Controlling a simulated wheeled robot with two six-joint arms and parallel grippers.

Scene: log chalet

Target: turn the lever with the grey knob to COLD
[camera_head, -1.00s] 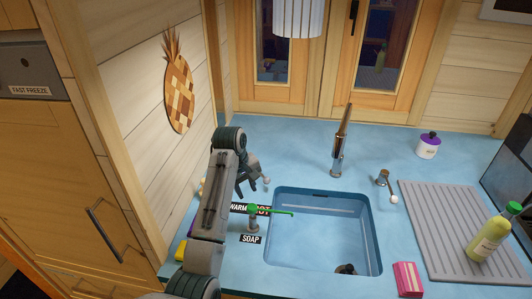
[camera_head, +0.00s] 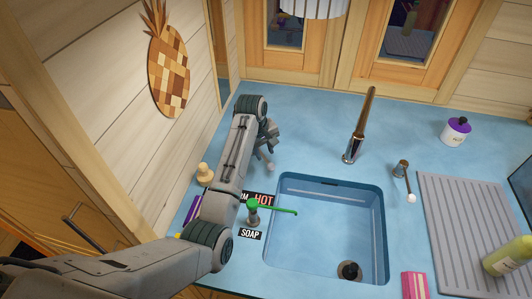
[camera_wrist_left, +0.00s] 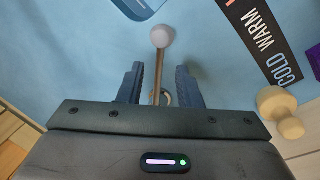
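The lever with the grey knob (camera_wrist_left: 162,36) shows in the left wrist view, with its thin metal rod running between my left gripper's fingers (camera_wrist_left: 158,72). The fingers are open, one on each side of the rod; contact is not clear. In the head view the knob (camera_head: 270,167) shows just below my left gripper (camera_head: 268,147), left of the sink, while the lever's base is hidden by my arm. The label strip (camera_wrist_left: 265,40) reads COLD and WARM in the wrist view. HOT (camera_head: 263,199) shows in the head view, where COLD is hidden. My right gripper is not in view.
A green soap spout (camera_head: 270,207) stands by the SOAP label (camera_head: 250,234) at the sink (camera_head: 330,225). A wooden peg-like object (camera_head: 205,173) stands left of my arm. The tall faucet (camera_head: 358,130) and a white-knobbed lever (camera_head: 405,180) are to the right. The wall is close on the left.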

